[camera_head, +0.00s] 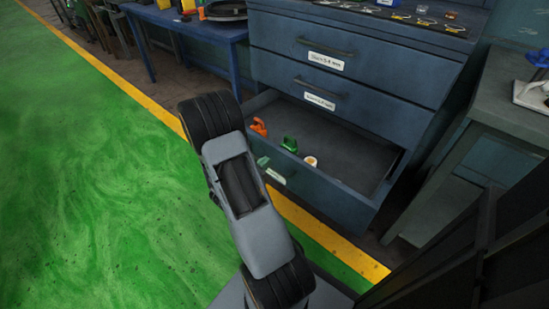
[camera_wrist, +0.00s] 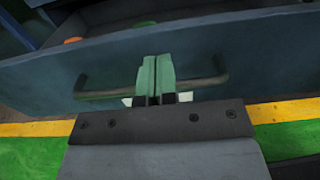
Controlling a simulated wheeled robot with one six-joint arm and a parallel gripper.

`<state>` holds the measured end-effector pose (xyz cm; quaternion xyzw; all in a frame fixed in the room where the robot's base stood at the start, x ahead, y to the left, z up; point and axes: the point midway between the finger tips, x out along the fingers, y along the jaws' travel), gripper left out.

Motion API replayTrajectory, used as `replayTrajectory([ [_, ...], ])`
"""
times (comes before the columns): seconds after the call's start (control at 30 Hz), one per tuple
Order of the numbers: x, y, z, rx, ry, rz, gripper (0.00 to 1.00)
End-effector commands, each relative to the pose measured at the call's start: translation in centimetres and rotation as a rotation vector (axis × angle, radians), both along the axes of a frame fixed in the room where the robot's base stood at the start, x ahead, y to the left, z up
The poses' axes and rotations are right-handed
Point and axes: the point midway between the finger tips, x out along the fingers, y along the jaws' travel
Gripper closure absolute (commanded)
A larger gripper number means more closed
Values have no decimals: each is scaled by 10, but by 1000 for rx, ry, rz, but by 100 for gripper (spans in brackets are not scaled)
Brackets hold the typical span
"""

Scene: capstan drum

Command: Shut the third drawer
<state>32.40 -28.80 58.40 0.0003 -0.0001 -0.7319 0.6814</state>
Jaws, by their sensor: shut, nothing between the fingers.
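The third drawer (camera_head: 335,201) of the blue-grey cabinet stands pulled out, below two shut drawers. An orange item (camera_head: 259,127), a green item (camera_head: 289,144) and a small white-and-orange round item (camera_head: 310,161) lie inside it near its front. In the wrist view my gripper (camera_wrist: 155,78) is shut and empty, its greenish fingers in front of the drawer's bar handle (camera_wrist: 100,93). The fingers overlap the middle of the handle; I cannot tell whether they touch it. In the head view my arm hides the left part of the drawer front, and the fingertips (camera_head: 263,162) barely show.
The upper drawers (camera_head: 330,62) (camera_head: 320,104) are flush with the cabinet. A blue table (camera_head: 188,32) stands left of it and a grey bench (camera_head: 512,105) right. A yellow line (camera_head: 320,232) borders the open green floor (camera_head: 90,190).

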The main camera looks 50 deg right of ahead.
Motion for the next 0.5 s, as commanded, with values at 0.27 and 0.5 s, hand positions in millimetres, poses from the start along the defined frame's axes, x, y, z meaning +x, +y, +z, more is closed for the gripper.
replayTrajectory([
  [0.27, -3, -36, -1, 0, -1, -2, 100],
  [0.5, -4, -48, 0, 0, 0, 0, 100],
])
